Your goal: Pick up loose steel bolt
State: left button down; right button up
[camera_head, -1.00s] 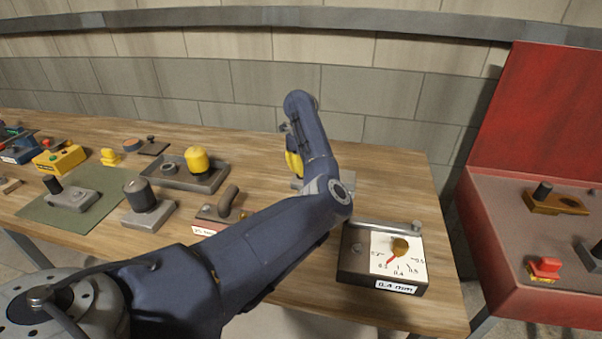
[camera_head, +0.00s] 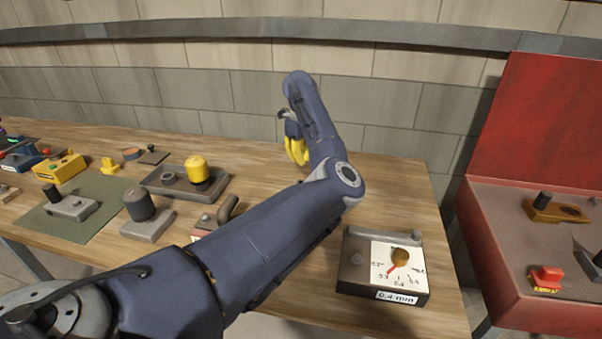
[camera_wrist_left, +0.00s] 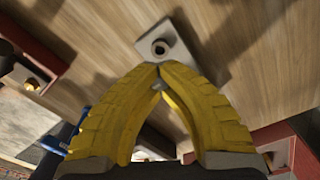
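My left gripper (camera_head: 297,143) has yellow fingers and hangs above the back right of the table, partly hidden behind my own arm. In the left wrist view its fingertips (camera_wrist_left: 158,72) are closed together. A small grey piece, which looks like the steel bolt (camera_wrist_left: 158,86), shows between the fingers close to the tips; most of it is hidden. My right gripper is not in view.
A gauge box (camera_head: 355,277) marked 0.4 mm sits at the table's front right. A grey tray (camera_head: 214,190) with a yellow-capped part (camera_head: 197,169) and a grey cylinder on a base (camera_head: 138,205) stand left. An open red case (camera_head: 483,258) is right of the table.

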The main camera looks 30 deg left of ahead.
pick_arm(q)
notch_tip(320, 180, up, 10)
jog(key=r, duration=0.1)
jog(key=f, duration=0.7)
jog(key=s+f, duration=0.1)
jog(key=f, duration=0.3)
jog(key=shift+f, duration=0.25)
jog(key=shift+w+f, duration=0.2)
jog(key=shift+w, duration=0.3)
jog(key=shift+f, duration=0.1)
jog(key=shift+f, duration=3)
jog(key=shift+f, duration=0.15)
